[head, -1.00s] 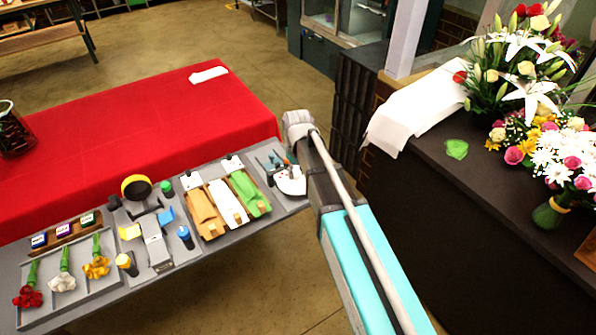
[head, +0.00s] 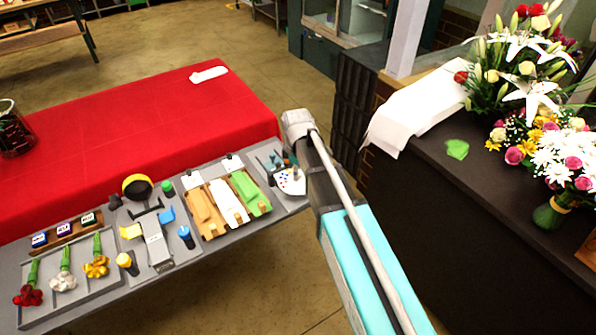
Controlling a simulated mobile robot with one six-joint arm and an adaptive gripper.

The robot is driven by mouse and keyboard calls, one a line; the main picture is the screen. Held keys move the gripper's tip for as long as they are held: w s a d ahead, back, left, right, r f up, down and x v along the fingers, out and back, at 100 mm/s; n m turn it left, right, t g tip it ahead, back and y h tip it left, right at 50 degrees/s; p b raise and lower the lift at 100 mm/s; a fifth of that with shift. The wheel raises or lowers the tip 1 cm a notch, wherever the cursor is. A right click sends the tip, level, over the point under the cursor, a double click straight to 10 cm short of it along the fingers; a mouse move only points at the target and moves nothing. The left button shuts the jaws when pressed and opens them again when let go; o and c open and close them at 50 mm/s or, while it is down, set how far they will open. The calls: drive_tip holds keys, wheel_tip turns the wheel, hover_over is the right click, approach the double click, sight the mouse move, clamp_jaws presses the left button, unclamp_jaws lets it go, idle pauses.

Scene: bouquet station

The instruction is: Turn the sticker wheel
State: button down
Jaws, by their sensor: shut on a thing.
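The sticker wheel (head: 291,182) is a small white disc with several coloured dots. It sits at the right end of the grey work table, in the head view. My gripper (head: 283,164) is small and dark at the wheel's back edge, partly hidden by my arm. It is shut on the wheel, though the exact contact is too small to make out.
Orange, white and green wrap sheets (head: 229,201) lie in a wooden tray left of the wheel. Bottles, a grey device (head: 157,243) and flower bunches (head: 64,275) fill the table further left. A red-covered table (head: 150,130) stands behind. A dark counter (head: 440,190) with bouquets is right.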

drive_tip(key=shift+w+d+n, duration=0.1)
drive_tip(key=shift+w+n, duration=0.1)
drive_tip(key=shift+n, duration=0.2)
drive_tip(key=c, duration=0.6)
unclamp_jaws()
drive_tip(key=shift+s, duration=0.1)
drive_tip(key=shift+r, duration=0.15)
